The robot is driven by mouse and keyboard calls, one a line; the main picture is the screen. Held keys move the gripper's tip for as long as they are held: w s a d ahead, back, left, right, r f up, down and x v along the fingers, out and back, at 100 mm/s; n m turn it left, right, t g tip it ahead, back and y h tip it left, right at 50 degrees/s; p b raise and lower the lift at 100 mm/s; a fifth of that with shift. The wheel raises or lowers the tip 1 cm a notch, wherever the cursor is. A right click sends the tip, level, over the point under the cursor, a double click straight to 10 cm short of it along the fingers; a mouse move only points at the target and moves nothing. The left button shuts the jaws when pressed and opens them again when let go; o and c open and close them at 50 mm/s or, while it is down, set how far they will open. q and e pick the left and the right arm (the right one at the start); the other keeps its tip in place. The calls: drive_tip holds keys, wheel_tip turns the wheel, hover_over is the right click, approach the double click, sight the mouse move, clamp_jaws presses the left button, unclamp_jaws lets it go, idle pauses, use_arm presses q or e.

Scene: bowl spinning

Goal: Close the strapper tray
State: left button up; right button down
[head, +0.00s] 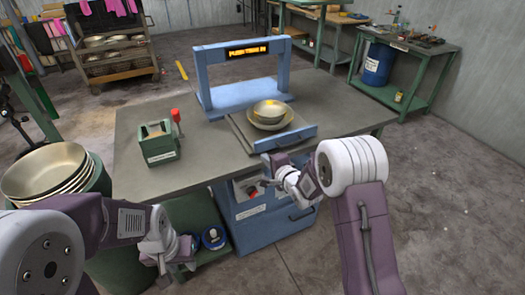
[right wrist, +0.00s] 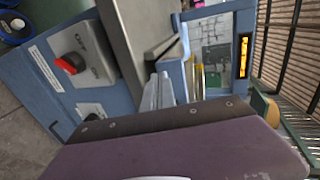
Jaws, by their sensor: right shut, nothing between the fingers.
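The blue strapper (head: 240,92) with an orange lit display stands on the grey table. Two nested cream bowls (head: 270,113) sit on the tray. My right gripper (head: 268,182) is shut and empty, just in front of the tray's front panel and lower in the picture, apparently apart from it. In the right wrist view, the strapper's display (right wrist: 243,57) shows behind the tray area. My left gripper (head: 165,262) hangs low at the table's front left, its fingers unclear.
The tabletop right of the tray is clear.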

sight(258, 150)
drive_tip(key=w, duration=0.1)
drive_tip(key=w+a, duration=0.1)
drive_tip(key=w, duration=0.1)
drive_tip(key=shift+a, duration=0.1)
use_arm(q)
drive_tip(key=shift+f, duration=0.15)
use_arm(e)
drive_tip(key=shift+w, duration=0.1)
